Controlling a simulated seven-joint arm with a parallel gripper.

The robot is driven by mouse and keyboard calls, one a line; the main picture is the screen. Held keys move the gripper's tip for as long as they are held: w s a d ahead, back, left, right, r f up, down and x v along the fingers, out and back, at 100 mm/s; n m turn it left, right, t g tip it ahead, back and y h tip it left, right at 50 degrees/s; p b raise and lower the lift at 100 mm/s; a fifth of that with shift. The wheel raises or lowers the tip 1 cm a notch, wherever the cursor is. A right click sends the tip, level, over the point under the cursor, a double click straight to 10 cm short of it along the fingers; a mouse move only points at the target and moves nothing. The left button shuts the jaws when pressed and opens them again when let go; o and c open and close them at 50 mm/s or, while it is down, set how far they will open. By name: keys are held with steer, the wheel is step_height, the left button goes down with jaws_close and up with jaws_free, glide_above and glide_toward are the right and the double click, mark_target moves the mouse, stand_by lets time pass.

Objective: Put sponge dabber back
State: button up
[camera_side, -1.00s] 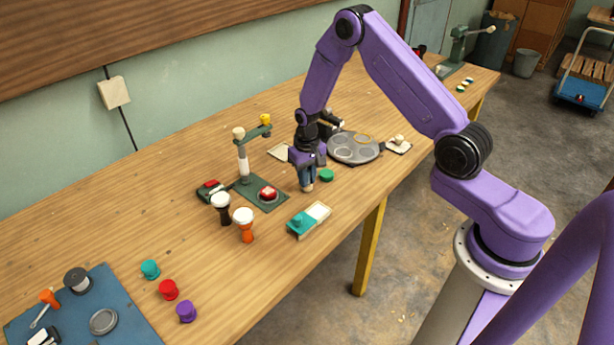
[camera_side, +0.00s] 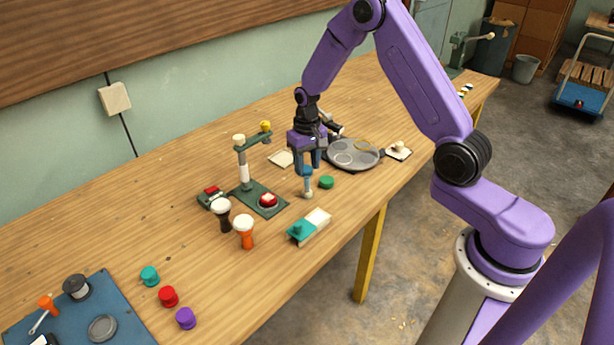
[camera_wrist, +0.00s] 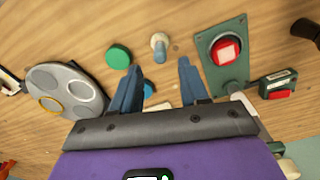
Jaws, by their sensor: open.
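The sponge dabber (camera_side: 308,187), as I take it, is a small blue piece with a pale end. It appears to stand upright on the wooden table, pale end down, just left of a green disc. In the wrist view the dabber (camera_wrist: 160,48) shows between and just beyond my fingertips. My gripper (camera_side: 308,171) is open and empty above it, fingers pointing down. In the wrist view my gripper (camera_wrist: 159,67) has its two blue fingers spread apart. The side view does not clearly show the gap between fingertips and dabber.
The green disc (camera_side: 326,182) is close on the right, with a grey round palette (camera_side: 366,161) beyond. A green stand with a red-topped base (camera_side: 268,201) is left. A pale square (camera_side: 281,159) lies behind.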

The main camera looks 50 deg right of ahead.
mark_target(307, 178)
step_height(307, 178, up, 5)
steer(key=shift+f, duration=0.1)
steer(key=s+a+r+n, duration=0.75)
steer(key=s+a, duration=0.45)
steer(key=s, duration=0.2)
steer(key=s+d+r+n, duration=0.1)
steer(key=s+n, duration=0.3)
steer(key=s, duration=0.6)
steer(key=s+r+n, duration=0.3)
steer(key=s+n, duration=0.1)
steer(key=s, duration=0.6)
steer(key=shift+d+r, duration=0.15)
steer(key=shift+d, duration=0.2)
